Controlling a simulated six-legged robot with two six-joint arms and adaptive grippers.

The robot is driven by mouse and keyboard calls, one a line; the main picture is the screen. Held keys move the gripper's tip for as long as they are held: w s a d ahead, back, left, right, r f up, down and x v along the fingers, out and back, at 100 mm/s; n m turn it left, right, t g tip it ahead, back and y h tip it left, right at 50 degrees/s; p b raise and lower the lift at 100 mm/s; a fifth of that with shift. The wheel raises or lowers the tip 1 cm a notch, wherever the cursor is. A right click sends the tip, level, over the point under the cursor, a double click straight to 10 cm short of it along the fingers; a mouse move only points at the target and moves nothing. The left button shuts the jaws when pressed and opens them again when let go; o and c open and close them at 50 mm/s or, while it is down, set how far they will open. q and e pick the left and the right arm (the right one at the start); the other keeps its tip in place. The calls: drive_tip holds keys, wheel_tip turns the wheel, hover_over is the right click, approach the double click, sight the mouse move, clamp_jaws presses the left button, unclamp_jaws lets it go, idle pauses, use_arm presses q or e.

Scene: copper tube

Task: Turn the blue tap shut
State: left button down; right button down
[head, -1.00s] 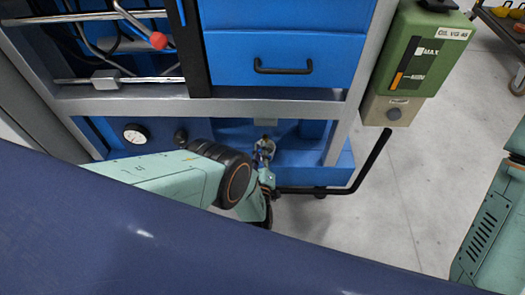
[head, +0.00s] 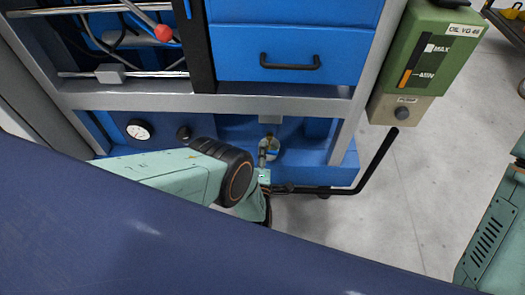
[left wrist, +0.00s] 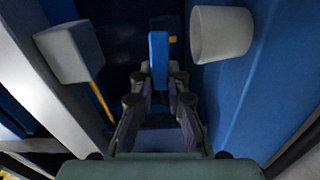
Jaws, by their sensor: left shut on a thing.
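The blue tap handle (left wrist: 158,62) shows in the left wrist view as a flat upright blue bar. My left gripper (left wrist: 160,78) has its two fingers shut on the handle, one on either side. In the head view my left gripper (head: 264,160) reaches low to the front of the blue cabinet, beside a round metal fitting. The tap handle cannot be made out clearly there, being small and partly behind my gripper. My right gripper is out of view; only part of my right arm shows at the right edge.
In the left wrist view a grey block (left wrist: 70,52) stands left of the fingers and a pale cylinder (left wrist: 221,34) right, both close. In the head view a pressure gauge (head: 138,131), a black bent handle (head: 374,166) and a green oil tank (head: 428,50) surround the work area.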

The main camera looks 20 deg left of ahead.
sight(263, 122)
use_arm(q)
drive_tip(key=shift+w+n, duration=0.2)
drive_tip(key=shift+n, duration=0.4)
drive_tip(key=c, duration=1.3)
unclamp_jaws()
drive_tip(key=shift+s, duration=0.15)
drive_tip(key=shift+f, duration=0.1)
drive_tip(key=shift+r, duration=5.05)
